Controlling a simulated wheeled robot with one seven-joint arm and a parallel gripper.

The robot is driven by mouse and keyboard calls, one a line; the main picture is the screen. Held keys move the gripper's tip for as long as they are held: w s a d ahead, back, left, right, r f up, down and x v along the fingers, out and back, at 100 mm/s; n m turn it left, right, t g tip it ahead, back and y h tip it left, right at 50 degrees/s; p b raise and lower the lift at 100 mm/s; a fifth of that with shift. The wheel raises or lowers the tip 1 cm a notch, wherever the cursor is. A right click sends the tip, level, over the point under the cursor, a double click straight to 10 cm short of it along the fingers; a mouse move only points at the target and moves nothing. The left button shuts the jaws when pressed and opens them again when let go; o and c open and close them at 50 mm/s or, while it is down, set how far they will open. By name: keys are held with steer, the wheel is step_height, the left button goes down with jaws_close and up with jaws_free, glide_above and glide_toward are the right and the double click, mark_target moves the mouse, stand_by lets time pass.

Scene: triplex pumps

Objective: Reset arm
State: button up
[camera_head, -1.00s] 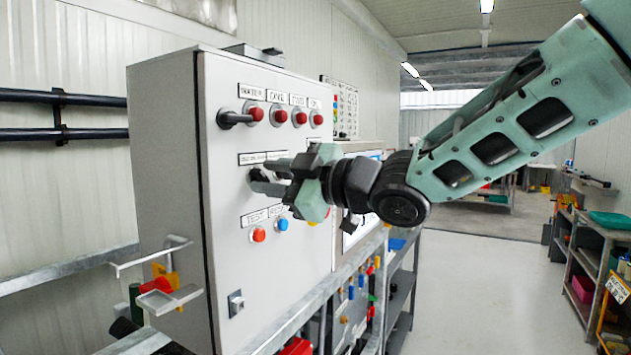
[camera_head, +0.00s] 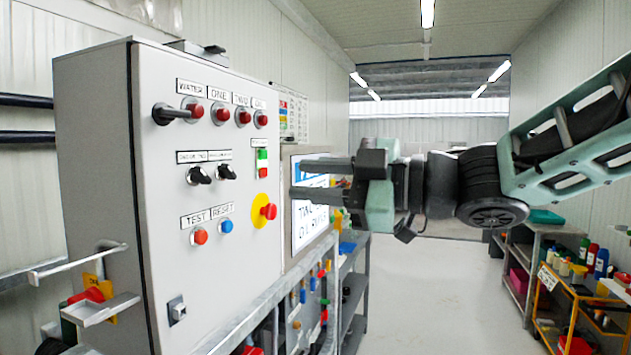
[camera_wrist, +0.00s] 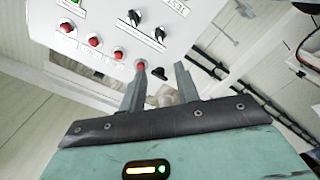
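My gripper (camera_head: 296,178) is in front of the control cabinet (camera_head: 105,190) in the head view, its two fingers apart, pointing left with nothing between them. The fingers overlap the screen (camera_head: 306,215) in the picture and look clear of the cabinet face. My gripper (camera_wrist: 160,85) also shows open and empty in the wrist view. In the wrist view the panel (camera_wrist: 185,12) lies beyond the fingers.
A metal rail and bench (camera_head: 265,300) run along the cabinet's front. A small bracket shelf (camera_head: 100,307) juts out at lower left. Shelves with bottles (camera_head: 590,285) stand at the right. The aisle floor (camera_head: 430,290) is open.

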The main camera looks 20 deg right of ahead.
stand_by(0.4)
step_height(320, 180, down, 18)
steer(key=m+g+h, duration=0.2)
steer(key=m+h, duration=0.7)
steer(key=s+f+m+g+h, duration=0.1)
steer(key=s+f+g, duration=0.3)
steer(key=s, duration=0.6)
steer(key=s+f+m+g+h, duration=0.1)
steer(key=s+f+g+h, duration=0.2)
steer(key=s, duration=0.7)
step_height(320, 180, down, 5)
steer(key=shift+r+m+g+h, duration=0.1)
steer(key=shift+m+g+h, duration=0.25)
steer(key=shift+g, duration=0.65)
steer(key=shift+d, duration=0.1)
jaws_close()
